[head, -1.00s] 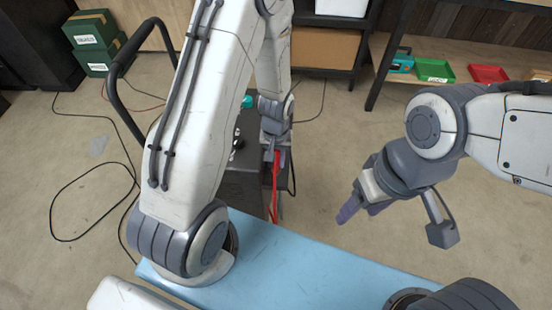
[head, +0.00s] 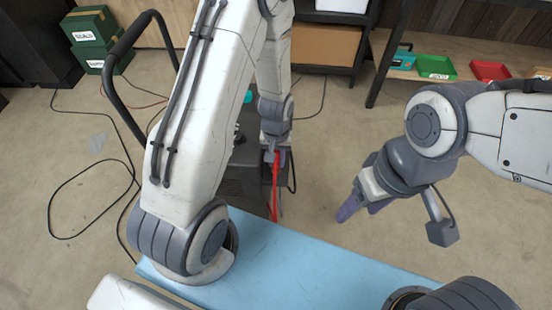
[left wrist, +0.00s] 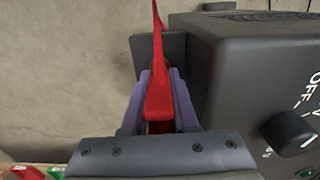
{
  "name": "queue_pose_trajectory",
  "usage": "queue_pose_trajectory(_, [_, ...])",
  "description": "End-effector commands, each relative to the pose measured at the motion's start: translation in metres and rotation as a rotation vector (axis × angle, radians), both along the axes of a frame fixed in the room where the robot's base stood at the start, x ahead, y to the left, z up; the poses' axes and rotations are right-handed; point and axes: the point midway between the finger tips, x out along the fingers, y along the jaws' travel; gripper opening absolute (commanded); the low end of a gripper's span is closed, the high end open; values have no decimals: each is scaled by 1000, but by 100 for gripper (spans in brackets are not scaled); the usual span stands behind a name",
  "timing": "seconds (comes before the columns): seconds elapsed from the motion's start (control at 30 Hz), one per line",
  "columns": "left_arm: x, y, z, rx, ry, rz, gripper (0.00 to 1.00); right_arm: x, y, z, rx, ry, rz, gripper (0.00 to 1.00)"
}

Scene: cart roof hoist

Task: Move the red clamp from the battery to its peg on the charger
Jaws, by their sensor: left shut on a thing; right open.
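The red clamp (left wrist: 158,95) is held between the two purple fingers of my left gripper (left wrist: 158,88) in the left wrist view. In the head view the red clamp (head: 274,185) hangs below my left gripper (head: 275,157), beside the dark charger (head: 238,175). In the left wrist view the charger (left wrist: 255,80) stands right of the clamp, with a knob and an OFF mark. A dark plate (left wrist: 172,55) at the charger's side lies behind the clamp; whether they touch I cannot tell. The battery is not identifiable. My right gripper (head: 358,208) is open and empty over the floor.
A black cart handle (head: 118,50) rises left of my left arm. Black cable (head: 60,192) loops on the floor at left. Green boxes (head: 92,38) stand at the back left. Shelves with green (head: 436,68) and red trays (head: 490,70) are at the back right.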

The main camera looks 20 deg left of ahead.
Motion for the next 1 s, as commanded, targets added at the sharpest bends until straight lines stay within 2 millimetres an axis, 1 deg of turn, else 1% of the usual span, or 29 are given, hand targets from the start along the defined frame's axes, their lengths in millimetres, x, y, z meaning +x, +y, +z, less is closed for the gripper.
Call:
queue_pose_trajectory(0.03, [0, 0, -2, 0, 0, 0, 0, 0, 0, -2, 0, 0, 0, 62])
queue_pose_trajectory(0.07, [0, 0, -1, 0, 0, 0, 35, 0, 0, -1, 0, 0, 0, 62])
queue_pose_trajectory(0.1, [0, 0, -1, 0, 0, 0, 50, 0, 0, -1, 0, 0, 0, 62])
queue_pose_trajectory(0.13, [0, 0, -1, 0, 0, 0, 61, 0, 0, -1, 0, 0, 0, 62])
queue_pose_trajectory(0.43, [0, 0, 0, 0, 0, 0, 62, 0, 0, 0, 0, 0, 0, 62])
queue_pose_trajectory(0.53, [1, 0, 6, 0, -2, 0, 62, 0, 0, 1, 0, 0, 0, 62])
queue_pose_trajectory(0.67, [1, 0, 27, 0, -3, 0, 62, 0, 0, 6, 0, 0, 0, 62])
queue_pose_trajectory(0.8, [1, 0, 57, -1, -5, 0, 62, 0, 0, 12, 0, 0, 0, 62])
queue_pose_trajectory(0.9, [1, 0, 76, -1, -5, 0, 62, 0, 0, 15, 0, 0, 0, 62])
queue_pose_trajectory(1.0, [1, 0, 90, 0, -4, 0, 62, 0, 0, 17, 0, 0, 0, 62])
